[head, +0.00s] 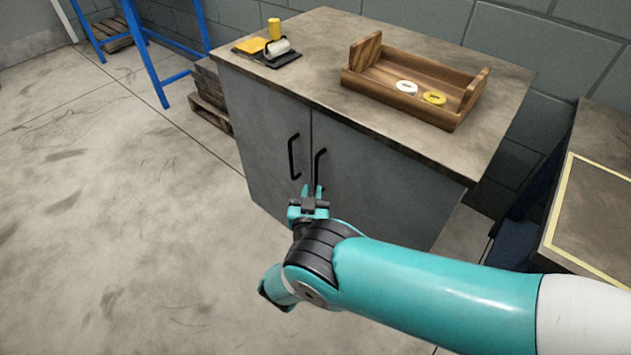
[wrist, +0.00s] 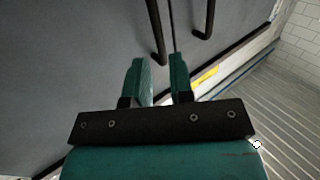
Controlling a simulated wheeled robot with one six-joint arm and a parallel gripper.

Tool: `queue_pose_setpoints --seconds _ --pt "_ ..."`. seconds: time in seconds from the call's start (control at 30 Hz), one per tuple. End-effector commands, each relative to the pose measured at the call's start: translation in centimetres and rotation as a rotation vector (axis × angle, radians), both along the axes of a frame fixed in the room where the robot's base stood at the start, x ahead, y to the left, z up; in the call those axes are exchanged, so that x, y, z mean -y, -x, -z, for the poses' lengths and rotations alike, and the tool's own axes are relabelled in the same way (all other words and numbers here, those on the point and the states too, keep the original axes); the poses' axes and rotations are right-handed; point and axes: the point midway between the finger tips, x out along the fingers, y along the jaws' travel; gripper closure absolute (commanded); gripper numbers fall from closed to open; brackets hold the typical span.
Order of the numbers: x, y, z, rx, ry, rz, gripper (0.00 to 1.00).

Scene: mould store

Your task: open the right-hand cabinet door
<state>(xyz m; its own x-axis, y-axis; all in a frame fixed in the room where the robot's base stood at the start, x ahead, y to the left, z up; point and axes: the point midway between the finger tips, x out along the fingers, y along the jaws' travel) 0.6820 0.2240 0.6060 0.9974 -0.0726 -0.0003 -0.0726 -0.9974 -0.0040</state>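The right-hand cabinet door (head: 378,187) is a grey panel, shut, right of the seam under the worktop. Its black bar handle (head: 319,168) stands upright near the seam. My gripper (head: 312,190) is at the lower end of this handle in the head view, and it is open. Two dark handles show beyond the fingertips there, either side of the seam; I cannot tell which is the right-hand door's. Contact with the handle is not visible.
The left door (head: 262,150) is shut too, with its own black handle (head: 293,157). A wooden tray (head: 372,86) with a white ring and a yellow ring stands on the worktop (head: 325,33). A bordered table (head: 600,215) is at right. Floor at left is clear.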

Motion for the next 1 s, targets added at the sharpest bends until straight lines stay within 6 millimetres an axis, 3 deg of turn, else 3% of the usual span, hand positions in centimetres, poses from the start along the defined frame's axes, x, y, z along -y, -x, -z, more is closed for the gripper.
queue_pose_setpoints --seconds 0.03,0.43,0.7,1.0 --pt "0.0 -0.4 0.8 0.001 -0.001 0.002 0.79" --pt "0.4 -2.2 0.6 0.001 -0.002 0.002 0.79" --pt "0.8 -6.8 0.0 0.001 -0.004 0.003 0.79" --pt "0.8 -7.9 -0.1 0.000 0.000 0.001 0.79"
